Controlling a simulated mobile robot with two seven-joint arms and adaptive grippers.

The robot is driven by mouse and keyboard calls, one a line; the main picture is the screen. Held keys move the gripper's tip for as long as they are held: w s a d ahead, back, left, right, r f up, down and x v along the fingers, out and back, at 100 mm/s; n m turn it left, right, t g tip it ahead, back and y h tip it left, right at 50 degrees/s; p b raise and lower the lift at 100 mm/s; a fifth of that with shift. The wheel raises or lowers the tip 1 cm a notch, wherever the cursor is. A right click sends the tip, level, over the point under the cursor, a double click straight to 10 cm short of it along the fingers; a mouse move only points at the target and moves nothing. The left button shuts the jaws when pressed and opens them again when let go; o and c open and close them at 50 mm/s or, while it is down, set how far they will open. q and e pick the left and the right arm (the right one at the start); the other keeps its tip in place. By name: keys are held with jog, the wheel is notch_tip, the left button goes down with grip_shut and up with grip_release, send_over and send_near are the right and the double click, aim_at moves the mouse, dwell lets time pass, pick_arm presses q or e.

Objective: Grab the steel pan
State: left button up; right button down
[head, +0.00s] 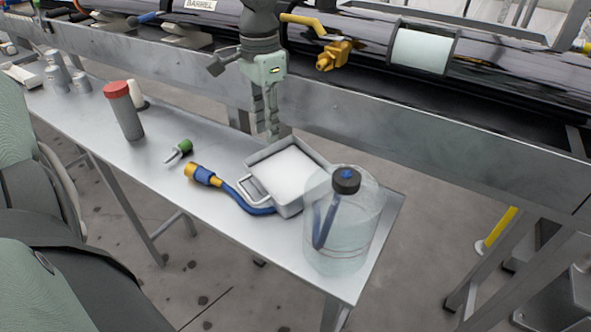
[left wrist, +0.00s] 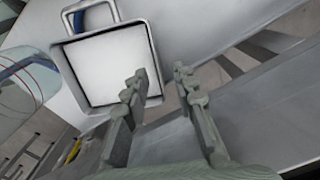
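The steel pan (head: 258,157) is a square metal tray with a pale white inside and a loop handle. It sits on the metal table, and in the left wrist view the pan (left wrist: 156,75) fills the upper left. My left gripper (head: 267,130) points down at the pan's far wall. In the left wrist view my left gripper (left wrist: 160,78) is open, one finger over the pan's inside and the other outside its wall. The wall lies between the fingers in that view; I cannot tell whether they touch it. My right gripper is not in view.
A clear jug (head: 345,235) with a black cap stands close beside the pan. A blue hose (head: 235,195) with a yellow end lies against the pan. A red-capped bottle (head: 124,112) and green-handled tool (head: 180,150) are to the left. A metal beam (head: 400,135) runs behind the table.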

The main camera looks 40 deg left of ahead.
aim_at(267, 150)
pick_arm(q)
jog(key=f, duration=0.6)
jog(key=shift+s+d+f, duration=0.1)
jog(key=shift+s+d, duration=0.05)
jog(key=shift+s, duration=0.15)
grip_shut()
